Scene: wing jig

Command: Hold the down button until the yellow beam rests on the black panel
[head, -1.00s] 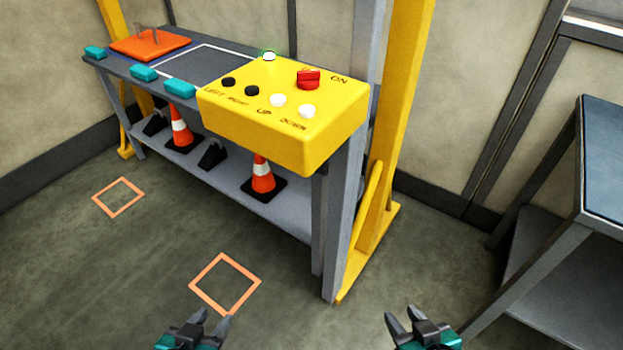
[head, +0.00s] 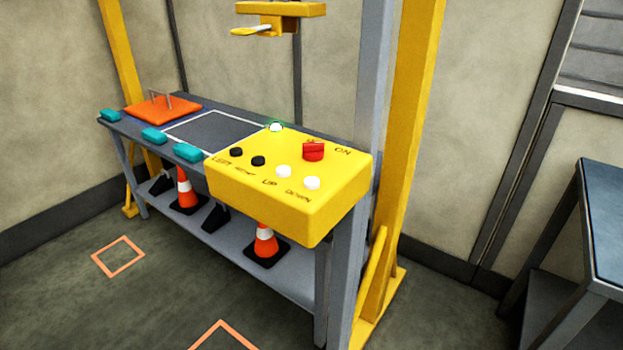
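The yellow control box (head: 285,205) sits on the near end of the grey bench in the head view. Its white down button (head: 312,183) is at the front right, above the word DOWN, with nothing touching it. A yellow beam (head: 280,10) with a pale-tipped piece below it hangs in the air at the top edge, well above the bench. What holds it up is out of view. A dark rectangle (head: 214,132) with a white outline lies on the bench top; I cannot tell if it is the black panel. Neither gripper is in view.
The box also carries a white up button (head: 283,171), two black buttons, a red switch (head: 313,150) by ON and a green-lit lamp (head: 276,127). An orange plate (head: 163,108) with a handle and teal blocks lie on the bench. Another table (head: 605,220) stands right.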

